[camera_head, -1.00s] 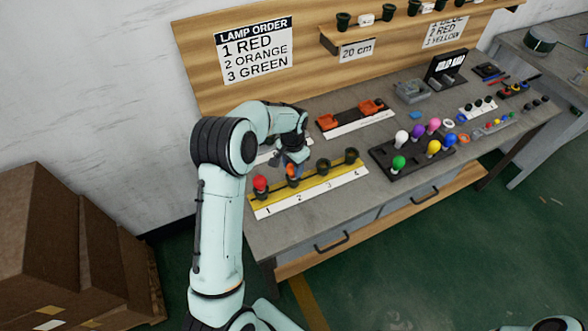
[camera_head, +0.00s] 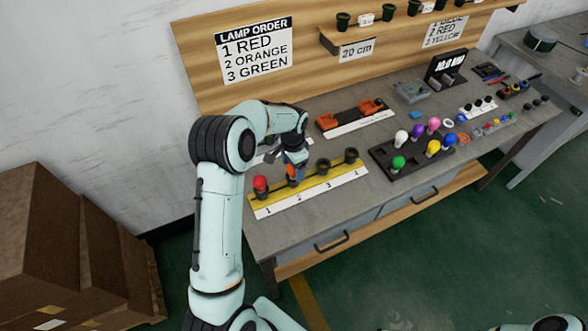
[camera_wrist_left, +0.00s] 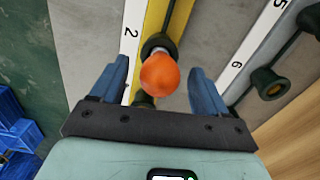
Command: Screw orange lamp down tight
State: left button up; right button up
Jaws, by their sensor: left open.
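The orange lamp (camera_wrist_left: 160,75) stands in the black socket at position 2 of the yellow strip, in the left wrist view. In the head view the orange lamp (camera_head: 291,171) is partly covered by my gripper. My left gripper (camera_wrist_left: 160,82) is open, its blue fingers on either side of the lamp with a gap on both sides. In the head view my left gripper (camera_head: 295,160) is over position 2. How far the lamp is screwed in cannot be told. My right gripper is not in view.
A red lamp (camera_head: 260,183) sits in socket 1. Empty sockets (camera_head: 323,166) stand at positions 3 and 4. A black tray (camera_head: 378,157) with several coloured lamps is to the right. Orange holders (camera_head: 328,121) stand behind the strip.

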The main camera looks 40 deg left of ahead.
pick_arm(q)
jog(key=shift+n, duration=1.1)
jog(key=n, duration=0.3)
jog(key=shift+n, duration=0.4)
jog(key=n, duration=0.3)
jog(key=shift+n, duration=0.4)
jog(key=n, duration=0.8)
jog(key=n+p, duration=0.1)
jog(key=n, duration=0.3)
jog(key=shift+r+n, duration=0.1)
jog(key=shift+n, duration=0.2)
jog(key=shift+w+n, duration=0.1)
jog(key=shift+n, duration=0.2)
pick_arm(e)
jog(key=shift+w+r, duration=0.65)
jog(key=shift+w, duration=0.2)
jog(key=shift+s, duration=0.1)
